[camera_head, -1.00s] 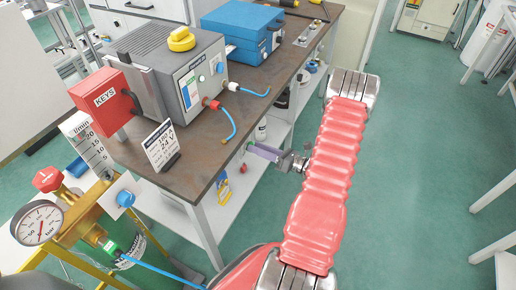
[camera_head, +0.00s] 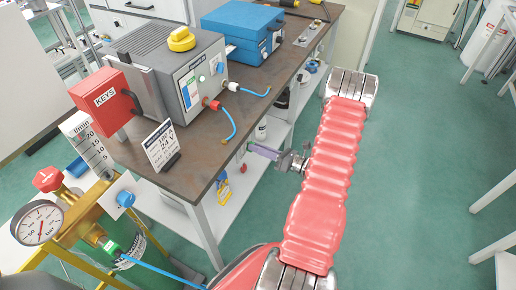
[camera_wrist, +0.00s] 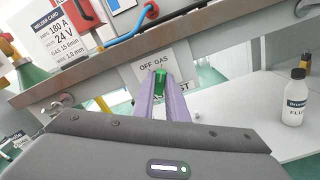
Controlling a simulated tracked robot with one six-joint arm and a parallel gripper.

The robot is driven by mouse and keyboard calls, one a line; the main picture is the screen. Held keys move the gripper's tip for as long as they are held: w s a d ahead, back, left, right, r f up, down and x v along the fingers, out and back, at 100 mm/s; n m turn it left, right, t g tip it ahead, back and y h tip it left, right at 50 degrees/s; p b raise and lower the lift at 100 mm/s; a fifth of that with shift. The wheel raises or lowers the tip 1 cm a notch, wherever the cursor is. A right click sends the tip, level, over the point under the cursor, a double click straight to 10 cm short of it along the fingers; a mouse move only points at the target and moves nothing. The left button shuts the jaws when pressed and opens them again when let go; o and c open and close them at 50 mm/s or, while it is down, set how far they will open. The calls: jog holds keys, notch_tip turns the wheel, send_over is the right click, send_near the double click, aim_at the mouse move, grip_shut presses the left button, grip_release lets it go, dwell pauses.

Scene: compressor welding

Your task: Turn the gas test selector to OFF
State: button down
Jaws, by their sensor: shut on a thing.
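The gas test selector is a small green knob (camera_wrist: 160,86) in front of a white plate (camera_wrist: 165,64) lettered OFF, GAS and partly hidden TEST. The plate is on the bench's front rail. My gripper (camera_wrist: 160,83) has its two purple fingers shut around the knob. In the head view my gripper (camera_head: 252,149) reaches the bench's front edge from the right, and a bit of green shows at its tips. The fingers hide part of the knob and the lower lettering. I cannot tell which mark the knob points to.
A white bottle (camera_wrist: 295,98) stands on the shelf at the right in the wrist view. The welder card (camera_head: 161,146) and the grey machine (camera_head: 178,75) stand on the bench (camera_head: 190,163). A blue hose (camera_wrist: 118,42) hangs above the rail.

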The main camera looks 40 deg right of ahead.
jog(key=shift+n, duration=0.5)
jog(key=n, duration=1)
jog(key=shift+s+a+n, duration=0.1)
jog(key=shift+a+n, duration=0.15)
jog(key=shift+n, duration=0.15)
jog(key=c, duration=1.8)
grip_release()
jog(key=shift+o, duration=0.2)
jog(key=v, duration=1.3)
jog(key=shift+s, duration=0.4)
